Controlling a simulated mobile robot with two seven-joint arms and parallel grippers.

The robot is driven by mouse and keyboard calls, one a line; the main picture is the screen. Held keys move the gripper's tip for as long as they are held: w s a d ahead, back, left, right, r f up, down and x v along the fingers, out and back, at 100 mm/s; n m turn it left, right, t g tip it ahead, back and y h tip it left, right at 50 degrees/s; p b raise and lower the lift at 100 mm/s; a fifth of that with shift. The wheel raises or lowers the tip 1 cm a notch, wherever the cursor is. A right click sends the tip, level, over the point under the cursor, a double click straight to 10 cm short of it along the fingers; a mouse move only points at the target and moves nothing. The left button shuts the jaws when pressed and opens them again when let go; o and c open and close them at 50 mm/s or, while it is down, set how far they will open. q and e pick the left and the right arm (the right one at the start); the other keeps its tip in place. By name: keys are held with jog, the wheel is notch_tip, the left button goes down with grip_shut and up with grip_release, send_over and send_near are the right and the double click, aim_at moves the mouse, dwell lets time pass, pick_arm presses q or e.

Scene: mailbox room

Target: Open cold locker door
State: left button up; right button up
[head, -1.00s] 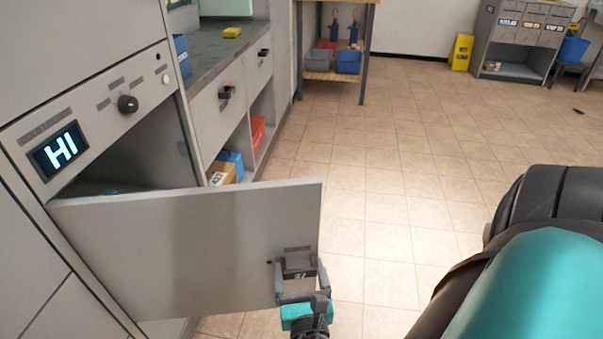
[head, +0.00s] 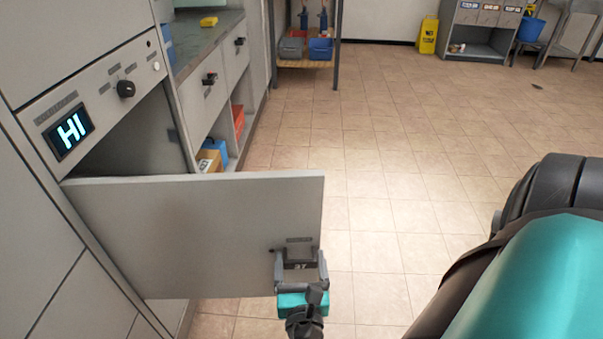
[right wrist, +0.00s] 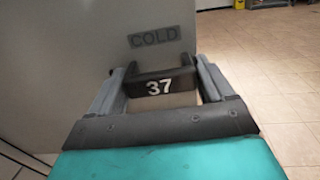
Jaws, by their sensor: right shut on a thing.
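The cold locker door (head: 190,230) is a grey panel that stands swung open from the locker (head: 85,110), reaching out to the right in the head view. My right gripper (head: 301,268) is shut on the door's dark handle near its free lower right corner. In the right wrist view the handle (right wrist: 158,85) carries the number 37 and sits between the two fingers. A "COLD" label (right wrist: 155,37) is above it on the door. The locker's inside (head: 135,140) shows as a grey hollow behind the door's top edge. My left gripper is not in view.
A display reading "HI" (head: 69,131) and a black knob (head: 125,88) are on the panel above the opening. A counter with drawers (head: 205,85) stands beyond. A wooden-shelf table (head: 305,62) and a yellow floor sign (head: 428,36) are far back. The tiled floor (head: 400,170) is clear.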

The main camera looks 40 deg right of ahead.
jog(key=shift+s+a, duration=0.2)
dwell(0.5)
jog(key=o, duration=1.4)
